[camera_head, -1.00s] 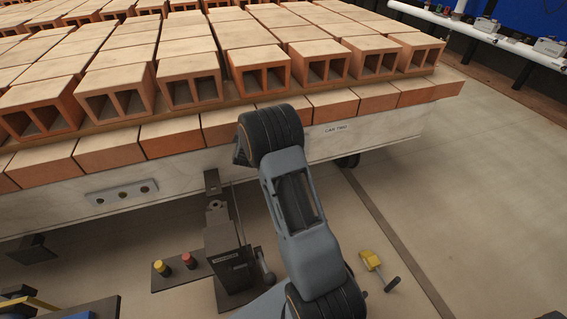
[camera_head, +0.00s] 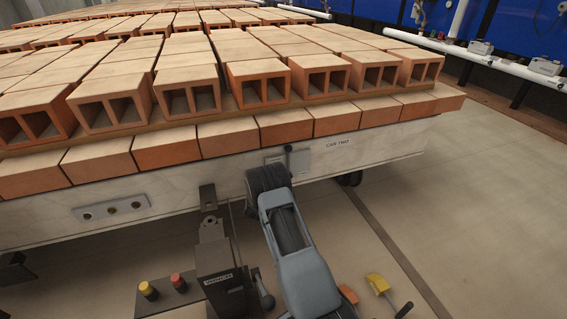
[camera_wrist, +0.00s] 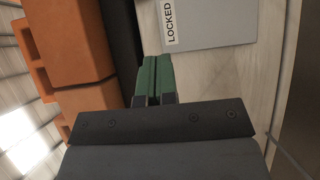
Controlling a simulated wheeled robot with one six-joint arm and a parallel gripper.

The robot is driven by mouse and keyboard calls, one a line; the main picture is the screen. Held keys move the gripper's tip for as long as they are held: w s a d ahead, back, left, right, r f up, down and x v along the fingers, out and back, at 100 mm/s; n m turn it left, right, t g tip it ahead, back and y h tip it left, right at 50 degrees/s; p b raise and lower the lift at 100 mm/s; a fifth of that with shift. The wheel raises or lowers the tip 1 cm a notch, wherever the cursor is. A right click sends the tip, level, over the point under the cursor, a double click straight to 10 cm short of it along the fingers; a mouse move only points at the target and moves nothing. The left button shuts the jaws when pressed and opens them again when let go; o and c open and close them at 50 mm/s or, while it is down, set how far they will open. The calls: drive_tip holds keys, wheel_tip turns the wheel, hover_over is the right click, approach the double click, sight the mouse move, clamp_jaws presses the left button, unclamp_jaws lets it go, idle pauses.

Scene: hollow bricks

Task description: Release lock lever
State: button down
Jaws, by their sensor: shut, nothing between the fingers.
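A grey plate (camera_head: 303,162) is on the pale side of the brick car, left of the CAR TWO label. A short dark upright piece with a knob (camera_head: 288,151), which looks like the lock lever, stands in front of it. In the wrist view the plate (camera_wrist: 215,30) carries a LOCKED label (camera_wrist: 169,22); I cannot make out the lever there. My gripper (camera_wrist: 152,62) has green fingers, shut and empty, beside the plate's lower left corner in that view. In the head view my arm hides the fingers. I cannot tell whether they touch anything.
Hollow bricks (camera_head: 258,85) stack on the car (camera_head: 385,145), close beside my fingers in the wrist view (camera_wrist: 75,40). A dark post (camera_head: 215,255) and a button panel (camera_head: 165,293) stand left of my arm. A yellow-headed tool (camera_head: 378,284) lies right.

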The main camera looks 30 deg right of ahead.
sight(288, 163)
drive_tip(key=b+x, duration=0.2)
drive_tip(key=x, duration=0.3)
drive_tip(key=b+x, duration=0.2)
drive_tip(key=x, duration=0.2)
drive_tip(key=shift+w+d+f, duration=0.2)
drive_tip(key=shift+d+f, duration=0.05)
drive_tip(key=shift+d, duration=0.05)
drive_tip(key=shift+s+d+r+b, duration=0.1)
drive_tip(key=shift+d+b, duration=0.25)
drive_tip(key=shift+d, duration=0.8)
drive_tip(key=shift+d+r, duration=0.1)
drive_tip(key=shift+d, duration=0.7)
drive_tip(key=shift+r, duration=0.1)
